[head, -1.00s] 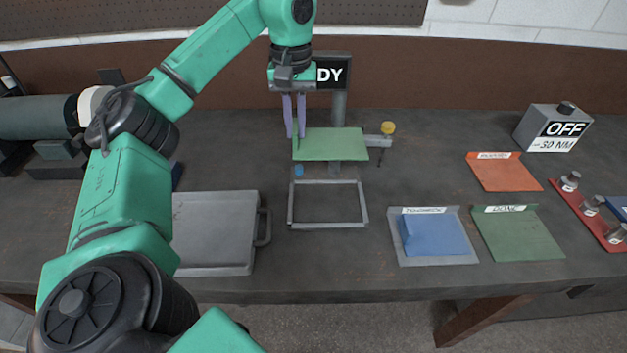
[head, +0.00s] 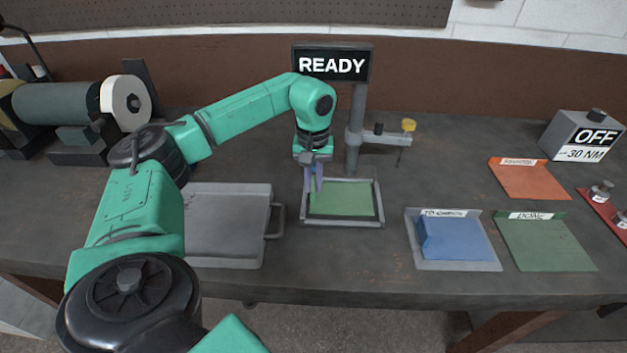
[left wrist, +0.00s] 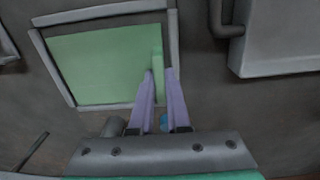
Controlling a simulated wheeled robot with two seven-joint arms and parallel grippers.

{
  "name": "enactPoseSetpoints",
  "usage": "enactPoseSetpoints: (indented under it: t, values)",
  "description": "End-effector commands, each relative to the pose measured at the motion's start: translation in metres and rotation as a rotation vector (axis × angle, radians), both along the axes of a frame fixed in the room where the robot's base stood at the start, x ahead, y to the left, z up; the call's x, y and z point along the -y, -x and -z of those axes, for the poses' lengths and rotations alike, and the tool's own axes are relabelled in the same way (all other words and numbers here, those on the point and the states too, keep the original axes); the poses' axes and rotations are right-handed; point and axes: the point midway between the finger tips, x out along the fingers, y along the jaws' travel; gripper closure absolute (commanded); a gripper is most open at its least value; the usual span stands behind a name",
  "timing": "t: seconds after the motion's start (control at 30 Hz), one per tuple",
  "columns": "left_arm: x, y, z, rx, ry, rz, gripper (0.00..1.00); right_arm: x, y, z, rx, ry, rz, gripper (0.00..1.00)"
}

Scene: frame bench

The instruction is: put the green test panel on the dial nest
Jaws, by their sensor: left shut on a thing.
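The green test panel (head: 345,199) is a flat plate with a raised lip along one edge. It lies within the outline of the dial nest (head: 343,224), a grey rectangular frame on the bench. In the left wrist view the panel (left wrist: 95,62) also shows inside the frame (left wrist: 95,16). I cannot tell whether it rests fully on the bottom. My left gripper (head: 313,186) is shut on the panel's lip at its left edge, with purple fingers (left wrist: 159,74) pointing down. My right gripper is not in view.
A dial arm with a yellow knob (head: 409,125) and a READY sign (head: 333,65) stand behind the nest. A grey tray (head: 225,253) is at left. A blue panel (head: 459,239), a green mat (head: 550,245) and an orange mat (head: 529,179) are at right.

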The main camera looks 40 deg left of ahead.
Motion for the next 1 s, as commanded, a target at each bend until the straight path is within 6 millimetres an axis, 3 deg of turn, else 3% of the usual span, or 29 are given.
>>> enactPoseSetpoints:
  t: [0.07, 0.1, 0.17, 0.57, 0.67, 0.93, 1.0]
  values:
    - [0.000, 0.000, 0.001, 0.001, 0.001, 0.000, 1.00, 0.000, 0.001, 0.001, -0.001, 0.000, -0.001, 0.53]
    - [0.000, 0.000, 0.002, 0.000, 0.000, 0.000, 0.78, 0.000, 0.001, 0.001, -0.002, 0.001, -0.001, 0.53]
    - [0.000, 0.000, 0.001, 0.000, 0.000, 0.000, 0.55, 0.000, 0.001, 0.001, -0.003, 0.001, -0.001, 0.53]
    - [0.000, -0.001, -0.006, 0.003, 0.001, 0.000, 0.55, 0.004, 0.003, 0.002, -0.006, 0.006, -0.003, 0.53]
    - [0.000, -0.001, -0.024, 0.006, 0.002, 0.000, 0.55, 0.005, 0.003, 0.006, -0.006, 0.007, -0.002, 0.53]
    - [0.001, -0.001, -0.098, 0.005, 0.001, 0.001, 0.55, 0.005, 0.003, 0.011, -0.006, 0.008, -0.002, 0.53]
    - [0.000, -0.001, -0.116, 0.003, 0.000, 0.000, 0.55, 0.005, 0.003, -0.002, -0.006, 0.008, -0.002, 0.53]
